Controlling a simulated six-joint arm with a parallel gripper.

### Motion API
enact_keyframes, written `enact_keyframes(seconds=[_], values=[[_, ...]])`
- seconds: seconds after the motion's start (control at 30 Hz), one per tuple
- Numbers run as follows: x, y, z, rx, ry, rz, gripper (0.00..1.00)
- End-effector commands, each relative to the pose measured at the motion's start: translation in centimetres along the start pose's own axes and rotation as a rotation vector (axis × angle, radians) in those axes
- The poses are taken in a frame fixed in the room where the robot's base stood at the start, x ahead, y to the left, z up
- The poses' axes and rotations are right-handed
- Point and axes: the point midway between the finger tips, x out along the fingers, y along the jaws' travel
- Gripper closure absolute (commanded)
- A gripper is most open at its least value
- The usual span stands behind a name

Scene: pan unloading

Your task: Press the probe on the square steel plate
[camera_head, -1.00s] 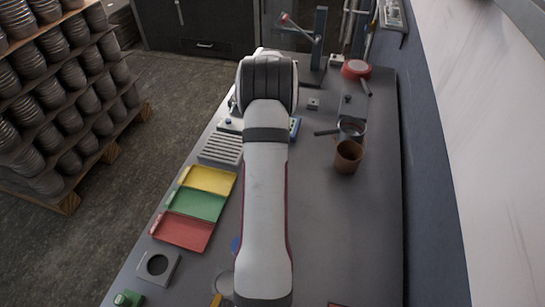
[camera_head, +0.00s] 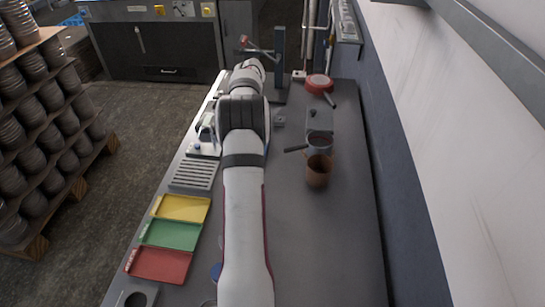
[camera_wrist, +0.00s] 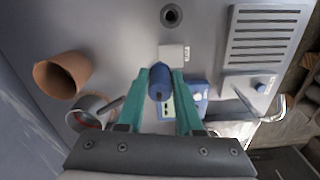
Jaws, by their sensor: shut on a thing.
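My gripper (camera_wrist: 160,76) shows in the wrist view with two teal fingers closed on a dark blue cylindrical probe (camera_wrist: 160,84). A small pale square plate (camera_wrist: 171,54), which looks like the steel plate, lies on the bench just beyond the fingertips, with a small label at its right edge. The probe appears above and short of the plate; I cannot tell whether they touch. A blue meter (camera_wrist: 196,90) with a pale green face sits behind the right finger, partly hidden. In the head view my arm hides the gripper and probe.
A slatted rack (camera_wrist: 268,38) lies to the right in the wrist view. A brown cup (camera_wrist: 60,76) and a steel pan (camera_wrist: 84,107) stand left. A dark round fitting (camera_wrist: 171,15) is beyond the plate. Yellow (camera_head: 182,208), green (camera_head: 171,235) and red (camera_head: 160,265) trays line the bench's left edge.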

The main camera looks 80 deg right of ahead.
Motion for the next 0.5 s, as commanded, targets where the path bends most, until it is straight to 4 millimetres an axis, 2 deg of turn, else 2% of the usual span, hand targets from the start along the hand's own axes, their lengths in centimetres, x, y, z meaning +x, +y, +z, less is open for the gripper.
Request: enact_keyframes(seconds=[0.03,0.13,0.5], values=[[0.5,-1.1,-0.4,-0.001,0.001,0.000,1.00],[1.1,-2.2,-0.8,0.001,0.001,-0.001,1.00],[4.9,-2.4,-0.9,0.002,0.002,-0.001,1.00]])
